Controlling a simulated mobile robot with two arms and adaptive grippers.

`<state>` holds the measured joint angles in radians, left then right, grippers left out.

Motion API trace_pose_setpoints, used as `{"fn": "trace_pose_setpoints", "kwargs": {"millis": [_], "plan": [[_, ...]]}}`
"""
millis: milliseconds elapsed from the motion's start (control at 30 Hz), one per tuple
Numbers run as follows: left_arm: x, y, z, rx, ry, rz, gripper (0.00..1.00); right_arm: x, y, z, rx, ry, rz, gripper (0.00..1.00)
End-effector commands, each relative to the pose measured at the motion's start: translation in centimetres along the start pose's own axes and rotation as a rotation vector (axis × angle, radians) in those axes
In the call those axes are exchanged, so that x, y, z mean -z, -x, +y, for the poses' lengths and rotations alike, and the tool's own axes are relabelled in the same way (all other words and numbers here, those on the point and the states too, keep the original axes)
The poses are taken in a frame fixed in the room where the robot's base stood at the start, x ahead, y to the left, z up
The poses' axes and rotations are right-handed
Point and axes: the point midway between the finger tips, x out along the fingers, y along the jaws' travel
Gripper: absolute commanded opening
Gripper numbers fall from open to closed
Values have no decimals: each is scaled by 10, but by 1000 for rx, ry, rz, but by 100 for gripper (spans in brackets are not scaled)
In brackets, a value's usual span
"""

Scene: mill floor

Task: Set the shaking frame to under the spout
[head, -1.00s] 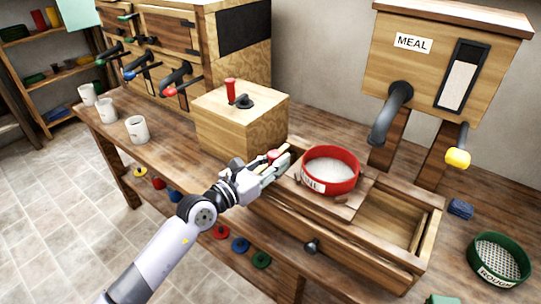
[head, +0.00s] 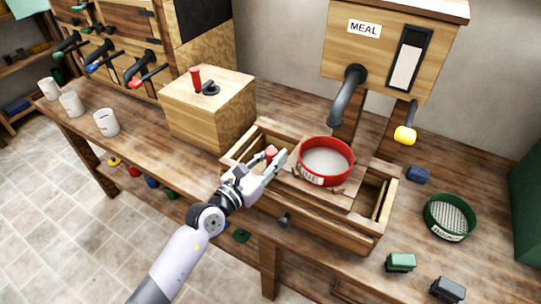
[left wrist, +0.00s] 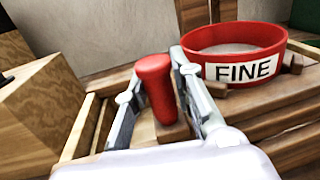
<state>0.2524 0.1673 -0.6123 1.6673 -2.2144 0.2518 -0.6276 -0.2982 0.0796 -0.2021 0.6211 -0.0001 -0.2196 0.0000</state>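The shaking frame is a wooden carriage (head: 337,196) in a long wooden trough. It bears a red sieve marked FINE (head: 327,177) with pale meal inside. My left gripper (head: 274,156) is shut on the frame's upright red handle (left wrist: 155,85), a finger on each side. In the left wrist view the FINE sieve (left wrist: 238,70) stands just beyond the right finger. The dark spout (head: 346,98) hangs from the MEAL bin (head: 375,55), its mouth above and behind the sieve's rear rim in the head view. Whether it is directly overhead I cannot tell. My right gripper is not in view.
The trough (head: 375,240) has open gaps at both ends of the carriage. A wooden box with a red lever (head: 196,78) stands to the left. A green sieve (head: 449,218), a blue block (head: 417,175) and a green block (head: 400,262) lie right. White cups (head: 107,123) stand far left.

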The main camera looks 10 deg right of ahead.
Motion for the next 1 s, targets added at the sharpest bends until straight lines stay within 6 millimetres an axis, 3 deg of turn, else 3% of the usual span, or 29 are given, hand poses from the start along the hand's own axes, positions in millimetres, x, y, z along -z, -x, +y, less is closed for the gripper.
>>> {"fn": "trace_pose_setpoints", "kwargs": {"millis": [300, 633, 767, 1000], "plan": [[0, 0, -2, 4, 3, 1, 41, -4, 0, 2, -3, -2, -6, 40], [1, 4, -1, 2, 2, 2, 41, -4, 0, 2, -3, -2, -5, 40], [2, 20, 0, 1, 2, 4, 41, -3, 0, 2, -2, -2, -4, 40], [2, 72, -1, 3, 1, 5, 41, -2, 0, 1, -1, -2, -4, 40]]}}
